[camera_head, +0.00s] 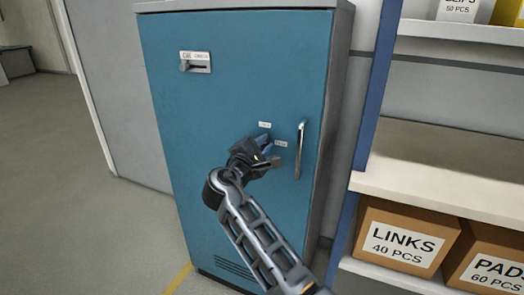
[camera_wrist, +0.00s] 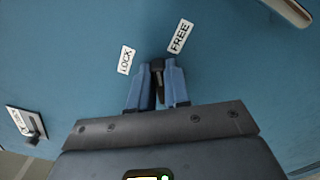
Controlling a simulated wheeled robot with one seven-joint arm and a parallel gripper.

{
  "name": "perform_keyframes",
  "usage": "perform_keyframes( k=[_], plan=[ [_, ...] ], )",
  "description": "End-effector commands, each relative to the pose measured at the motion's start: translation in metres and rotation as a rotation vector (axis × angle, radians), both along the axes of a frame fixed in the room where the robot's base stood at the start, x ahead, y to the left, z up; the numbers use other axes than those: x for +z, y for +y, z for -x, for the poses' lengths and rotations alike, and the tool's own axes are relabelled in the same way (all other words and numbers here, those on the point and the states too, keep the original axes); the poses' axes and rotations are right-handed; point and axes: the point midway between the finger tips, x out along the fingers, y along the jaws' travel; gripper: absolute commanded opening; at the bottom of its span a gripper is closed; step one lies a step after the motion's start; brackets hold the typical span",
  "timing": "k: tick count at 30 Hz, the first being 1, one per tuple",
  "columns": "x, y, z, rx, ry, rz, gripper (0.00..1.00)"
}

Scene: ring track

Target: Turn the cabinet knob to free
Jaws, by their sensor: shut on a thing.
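The blue cabinet (camera_head: 235,105) stands upright with its door shut. The small black knob (camera_wrist: 157,65) sits on the door between the white LOCK label (camera_wrist: 126,60) and the white FREE label (camera_wrist: 180,36). In the wrist view the knob's top shows between the two blue fingers, below the labels. Which label the knob points to is hard to tell. My gripper (camera_wrist: 158,85) is shut on the knob, one finger on each side. In the head view my gripper (camera_head: 267,155) is at the door and hides the knob.
A vertical metal handle (camera_head: 300,150) is close to the right of my gripper. A slider plate (camera_head: 196,62) is at the door's upper left. Shelves (camera_head: 430,190) with a LINKS box (camera_head: 405,241) stand at right. Open floor (camera_head: 80,210) lies left.

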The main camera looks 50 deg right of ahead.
Motion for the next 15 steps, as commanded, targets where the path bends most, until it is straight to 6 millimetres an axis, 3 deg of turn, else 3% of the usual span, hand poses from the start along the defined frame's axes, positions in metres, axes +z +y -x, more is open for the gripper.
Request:
perform_keyframes(
  k=[15],
  plan=[
    [-0.0095,-0.0009,0.0021,0.000,-0.404,-0.148,0.00]
  ],
)
